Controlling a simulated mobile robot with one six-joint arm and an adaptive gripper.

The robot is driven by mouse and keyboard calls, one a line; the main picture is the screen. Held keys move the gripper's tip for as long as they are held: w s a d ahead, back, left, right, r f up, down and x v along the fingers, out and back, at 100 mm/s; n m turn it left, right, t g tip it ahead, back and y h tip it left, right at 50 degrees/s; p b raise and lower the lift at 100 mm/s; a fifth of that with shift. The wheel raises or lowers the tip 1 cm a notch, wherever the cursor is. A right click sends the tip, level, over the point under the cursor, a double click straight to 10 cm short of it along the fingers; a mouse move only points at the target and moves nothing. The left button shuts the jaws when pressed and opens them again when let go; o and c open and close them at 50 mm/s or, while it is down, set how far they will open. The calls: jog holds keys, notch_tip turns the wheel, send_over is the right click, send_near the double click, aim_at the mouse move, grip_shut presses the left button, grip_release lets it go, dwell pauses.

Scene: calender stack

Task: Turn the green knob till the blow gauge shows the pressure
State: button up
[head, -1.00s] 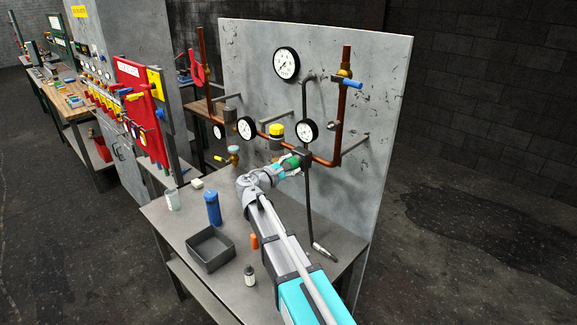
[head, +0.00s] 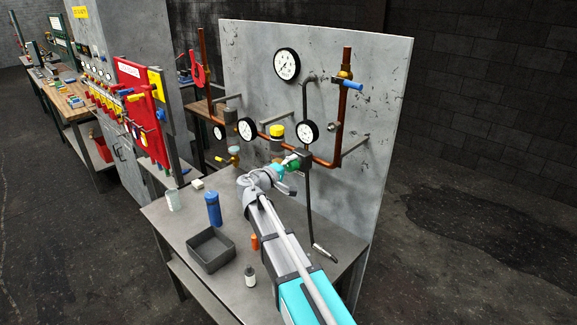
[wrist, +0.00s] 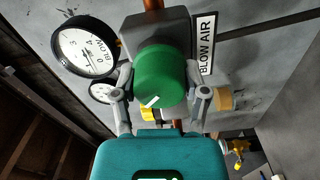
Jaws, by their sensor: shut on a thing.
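The green knob (wrist: 160,77) sits on a grey regulator block (wrist: 157,29) in the wrist view, with a white pointer mark at its lower left. My gripper (wrist: 161,84) is shut on the knob, one finger on each side. The blow gauge (wrist: 85,46) is left of the knob, with a white face, a black rim and the word BLOW; I cannot read its needle surely. A BLOW AIR label (wrist: 205,45) is to the right. In the head view my gripper (head: 290,163) reaches the knob, and the blow gauge (head: 307,132) stands just above it.
Copper pipes (head: 342,115) with other gauges run across the grey panel (head: 375,90). A yellow-capped part (head: 277,131) is left of the knob. A blue bottle (head: 213,209), a dark bin (head: 209,262) and a small bottle (head: 250,277) stand on the bench below.

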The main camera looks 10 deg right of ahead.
jog(key=shift+d+r+m, duration=0.1)
jog(key=shift+m, duration=1.1)
jog(key=o, duration=1.2)
jog(key=shift+c, duration=0.2)
jog(key=v, duration=1.2)
jog(key=shift+d, duration=0.1)
